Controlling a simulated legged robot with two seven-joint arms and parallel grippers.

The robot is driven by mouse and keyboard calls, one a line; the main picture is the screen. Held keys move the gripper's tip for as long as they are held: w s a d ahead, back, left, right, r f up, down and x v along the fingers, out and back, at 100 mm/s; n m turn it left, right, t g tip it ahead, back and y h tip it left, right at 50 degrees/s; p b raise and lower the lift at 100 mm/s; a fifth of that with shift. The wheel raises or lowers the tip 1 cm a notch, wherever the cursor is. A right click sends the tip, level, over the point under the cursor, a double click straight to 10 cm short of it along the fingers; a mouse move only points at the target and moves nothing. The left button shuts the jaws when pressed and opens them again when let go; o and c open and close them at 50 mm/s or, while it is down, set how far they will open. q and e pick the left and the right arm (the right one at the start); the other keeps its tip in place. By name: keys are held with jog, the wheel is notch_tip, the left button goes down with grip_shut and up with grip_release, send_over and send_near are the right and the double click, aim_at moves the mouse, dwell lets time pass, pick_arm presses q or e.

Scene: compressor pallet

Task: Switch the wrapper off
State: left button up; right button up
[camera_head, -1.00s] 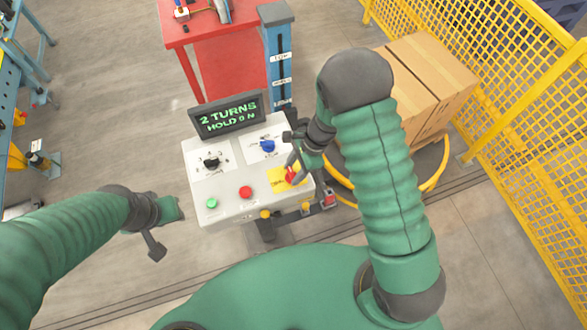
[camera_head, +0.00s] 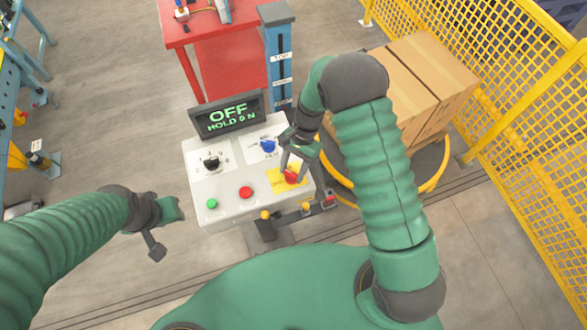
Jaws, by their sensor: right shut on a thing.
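The control panel (camera_head: 226,183) stands in the middle. Its display (camera_head: 226,116) reads "OFF" and "HOLD 5 N". A red switch knob (camera_head: 291,176) sits on a yellow plate (camera_head: 276,181) at the panel's right side. My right gripper (camera_head: 288,171) reaches down over this plate and is shut on the red knob. The panel also has a black knob (camera_head: 211,163), a blue knob (camera_head: 268,146), a green button (camera_head: 211,204) and a red button (camera_head: 246,193). My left gripper (camera_head: 168,225) is left of the panel, away from it; its fingers do not show clearly.
Cardboard boxes (camera_head: 440,75) stand on a round turntable (camera_head: 440,170) at the right, with a yellow mesh fence (camera_head: 520,100) beyond. A red table (camera_head: 225,60) and a blue column (camera_head: 281,60) stand behind the panel. Open floor (camera_head: 100,130) lies to the left.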

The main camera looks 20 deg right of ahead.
jog(key=n, duration=0.2)
jog(key=n+h, duration=0.1)
jog(key=n+g+b, duration=0.1)
jog(key=n, duration=0.1)
jog(key=shift+w+a+n+h, duration=0.25)
jog(key=shift+n+h, duration=0.05)
jog(key=shift+h, duration=0.1)
jog(key=n+h, duration=0.1)
jog(key=n, duration=0.3)
jog(key=shift+s+a+r+n+g+h+b, duration=0.1)
jog(key=shift+n+g+h+b, duration=0.2)
jog(key=shift+n+h+b, duration=0.1)
jog(key=o, duration=1.4)
jog(key=shift+s, duration=0.15)
